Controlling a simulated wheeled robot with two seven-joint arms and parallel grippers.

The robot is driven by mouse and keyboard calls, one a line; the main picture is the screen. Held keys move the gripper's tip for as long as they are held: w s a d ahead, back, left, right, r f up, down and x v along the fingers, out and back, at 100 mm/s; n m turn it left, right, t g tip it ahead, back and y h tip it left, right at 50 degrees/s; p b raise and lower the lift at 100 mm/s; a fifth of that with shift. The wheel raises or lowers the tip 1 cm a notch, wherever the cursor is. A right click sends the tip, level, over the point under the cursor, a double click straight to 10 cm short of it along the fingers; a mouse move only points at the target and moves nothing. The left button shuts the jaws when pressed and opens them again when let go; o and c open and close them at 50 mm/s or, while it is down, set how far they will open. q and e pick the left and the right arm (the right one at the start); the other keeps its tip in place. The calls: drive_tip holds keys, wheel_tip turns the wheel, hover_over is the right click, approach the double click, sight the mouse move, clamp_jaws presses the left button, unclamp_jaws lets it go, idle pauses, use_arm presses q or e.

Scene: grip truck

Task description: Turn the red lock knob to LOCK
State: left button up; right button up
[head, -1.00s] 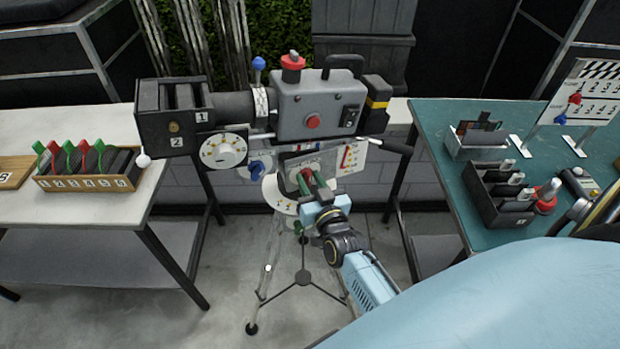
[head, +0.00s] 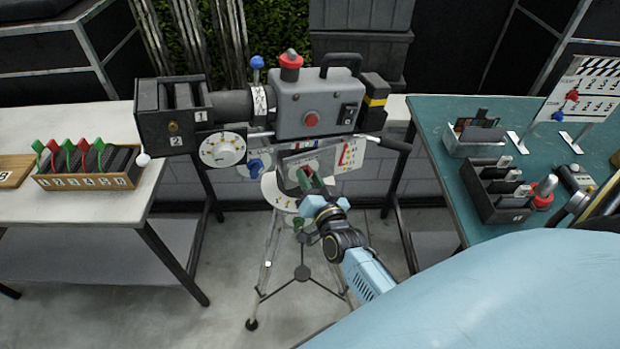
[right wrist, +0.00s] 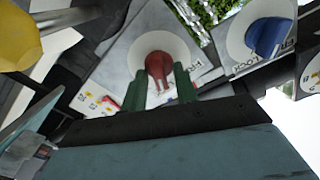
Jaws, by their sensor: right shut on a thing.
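The red lock knob (right wrist: 158,66) sits on a white round dial on a grey plate in the right wrist view. It also shows small in the head view (head: 303,175), below the camera body and partly hidden by the gripper. My right gripper (right wrist: 161,86) has its green fingers on either side of the knob and is shut on it; it also shows in the head view (head: 311,185). Lettering on the plate beside the dial is partly cut off, so I cannot tell which mark the knob points to. My left gripper is not in view.
A blue knob (right wrist: 268,38) is close by on the right, and a yellow knob (right wrist: 18,38) is at upper left. The grey camera (head: 290,105) stands above on its tripod. Tables (head: 100,210) (head: 435,125) stand either side, with floor between.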

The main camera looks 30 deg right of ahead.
drive_tip(key=o, duration=0.6)
drive_tip(key=shift+s, duration=0.15)
drive_tip(key=s+a, duration=0.2)
drive_tip(key=s, duration=1.1)
drive_tip(key=shift+a+b, duration=0.35)
drive_tip(key=shift+b, duration=0.05)
